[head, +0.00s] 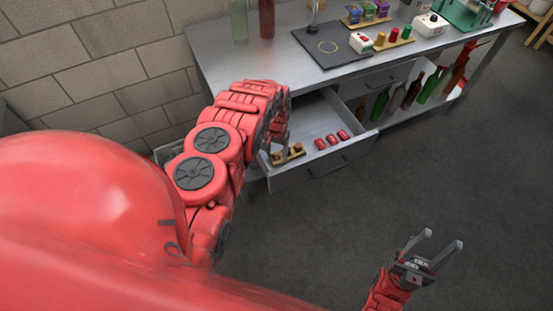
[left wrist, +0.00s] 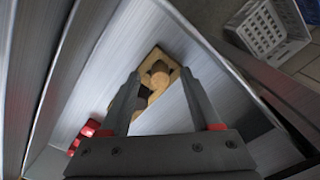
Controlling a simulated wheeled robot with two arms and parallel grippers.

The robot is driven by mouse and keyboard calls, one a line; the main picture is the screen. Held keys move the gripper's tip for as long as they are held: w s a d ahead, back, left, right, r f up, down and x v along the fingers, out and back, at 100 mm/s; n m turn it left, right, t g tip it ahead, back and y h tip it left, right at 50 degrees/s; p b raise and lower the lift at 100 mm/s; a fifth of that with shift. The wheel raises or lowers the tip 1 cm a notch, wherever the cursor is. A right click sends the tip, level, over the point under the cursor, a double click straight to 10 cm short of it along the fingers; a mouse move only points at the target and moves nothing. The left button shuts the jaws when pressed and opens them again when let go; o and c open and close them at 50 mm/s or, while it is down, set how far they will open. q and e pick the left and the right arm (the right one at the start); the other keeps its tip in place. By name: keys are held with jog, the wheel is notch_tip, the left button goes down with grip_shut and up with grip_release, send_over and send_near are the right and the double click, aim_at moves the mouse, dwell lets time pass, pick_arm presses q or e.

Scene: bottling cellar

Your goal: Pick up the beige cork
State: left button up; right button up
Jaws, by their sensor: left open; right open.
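A beige cork (left wrist: 159,70) with a round top shows in the left wrist view, on a small wooden holder (left wrist: 154,55). A darker round piece (left wrist: 143,91) sits beside it, partly hidden by a finger. The holder also shows in the head view (head: 291,156), inside the open drawer (head: 307,118), where I cannot make out the cork clearly. My left gripper (head: 276,147) is open, pointing down over the holder; its two fingers show either side of the cork in the left wrist view, with nothing gripped. My right gripper (head: 443,249) is open and empty, over the floor.
Several red pieces (head: 332,140) lie in the drawer, right of the holder. The drawer front and side walls surround the left gripper. The workbench (head: 235,63) above holds bottles (head: 239,20), a dark mat (head: 333,45) and small devices. Bottles (head: 430,84) stand on a lower shelf. The floor is clear.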

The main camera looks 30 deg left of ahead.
pick_arm(q)
jog(key=shift+r, duration=0.15)
jog(key=c, duration=1)
grip_shut()
jog(key=shift+r, duration=0.1)
